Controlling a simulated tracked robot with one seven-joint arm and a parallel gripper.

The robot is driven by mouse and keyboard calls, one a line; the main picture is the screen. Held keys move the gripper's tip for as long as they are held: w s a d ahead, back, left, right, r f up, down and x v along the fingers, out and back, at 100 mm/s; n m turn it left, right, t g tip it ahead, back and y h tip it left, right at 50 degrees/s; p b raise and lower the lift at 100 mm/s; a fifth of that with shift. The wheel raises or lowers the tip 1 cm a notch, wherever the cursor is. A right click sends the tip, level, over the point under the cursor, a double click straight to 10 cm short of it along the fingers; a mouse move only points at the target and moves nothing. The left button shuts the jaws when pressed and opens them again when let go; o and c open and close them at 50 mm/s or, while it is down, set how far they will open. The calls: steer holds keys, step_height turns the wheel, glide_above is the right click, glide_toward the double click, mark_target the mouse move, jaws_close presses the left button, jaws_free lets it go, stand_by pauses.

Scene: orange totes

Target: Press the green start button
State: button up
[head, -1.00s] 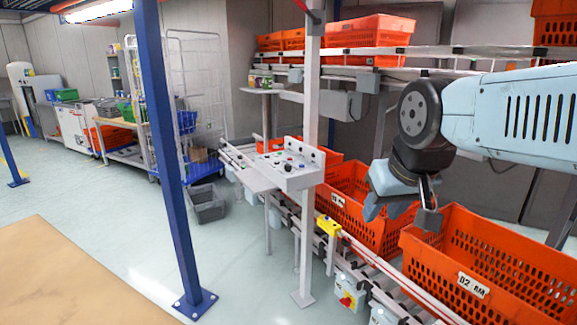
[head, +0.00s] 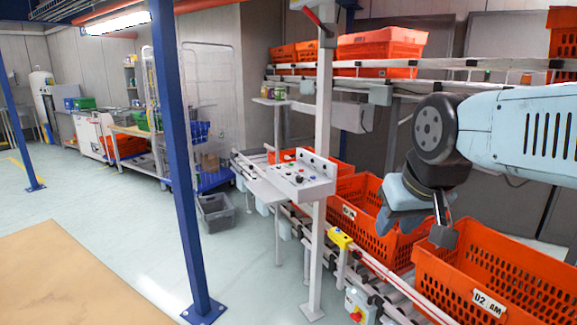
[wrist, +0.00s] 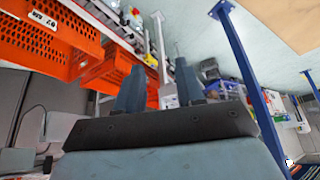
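A white-grey control panel (head: 304,188) with several small knobs and buttons stands on a post left of my arm in the head view. I see red, blue and dark spots on it; I cannot pick out a green button. My gripper (head: 418,230) is right of the panel, in front of the orange totes, apart from the panel. In the wrist view my gripper (wrist: 159,72) has its two blue-grey fingers spread with nothing between them. A pale box between the fingers, farther off, may be the panel; it is too small to tell.
Orange totes (head: 485,298) stand on a roller conveyor below my gripper. A yellow box (head: 340,238) sits on the rail. A blue post (head: 178,160) stands left of the panel, with a grey crate (head: 215,213) behind. The floor at left is mostly clear.

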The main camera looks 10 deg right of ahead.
jaws_close()
stand_by(1.5)
